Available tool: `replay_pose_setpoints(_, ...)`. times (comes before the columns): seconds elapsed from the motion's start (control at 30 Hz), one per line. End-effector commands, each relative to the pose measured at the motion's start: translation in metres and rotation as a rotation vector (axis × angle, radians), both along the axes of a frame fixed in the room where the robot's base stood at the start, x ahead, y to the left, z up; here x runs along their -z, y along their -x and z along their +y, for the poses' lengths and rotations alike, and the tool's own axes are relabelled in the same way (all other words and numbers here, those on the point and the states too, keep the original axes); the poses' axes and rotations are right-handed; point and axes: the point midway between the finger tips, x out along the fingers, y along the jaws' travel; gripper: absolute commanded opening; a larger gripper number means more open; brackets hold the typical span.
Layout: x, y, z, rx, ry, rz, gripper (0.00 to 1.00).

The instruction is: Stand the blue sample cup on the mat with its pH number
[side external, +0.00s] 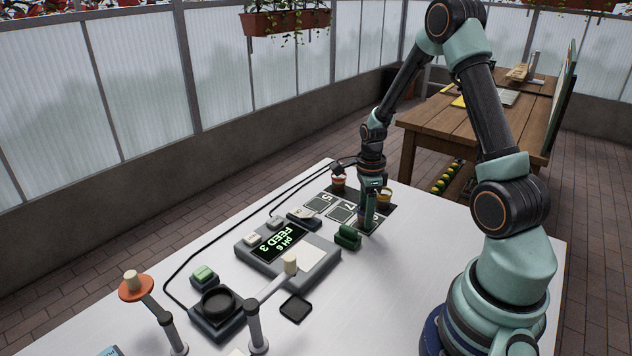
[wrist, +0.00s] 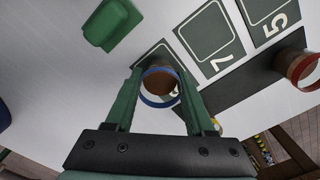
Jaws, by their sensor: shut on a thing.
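My gripper (side external: 369,228) points down at the far end of the white table. In the wrist view my gripper (wrist: 160,76) is shut on the blue-rimmed sample cup (wrist: 160,102), which has brown contents. The cup is over the nearest numbered mat, whose number is mostly hidden; I cannot tell whether it touches the mat. Beside it lie the 7 mat (side external: 341,213) and the 5 mat (side external: 319,203), also in the wrist view (wrist: 207,40). The meter display (side external: 279,241) reads pH 6, FEED 3.
A red-rimmed cup (side external: 338,185) and a yellow-rimmed cup (side external: 384,196) stand on the dark strip behind the mats. A green block (side external: 347,238) sits close to my gripper. A lever (side external: 255,325) and a black pad (side external: 296,308) are nearer. The right side of the tabletop is clear.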

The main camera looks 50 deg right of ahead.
Motion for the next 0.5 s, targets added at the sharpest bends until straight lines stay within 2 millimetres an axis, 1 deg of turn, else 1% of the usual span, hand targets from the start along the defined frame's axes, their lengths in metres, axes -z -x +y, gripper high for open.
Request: replay_pose_setpoints(0.5, 0.0041, -0.0001, -0.0001, 0.0, 0.0, 0.0, 0.0)
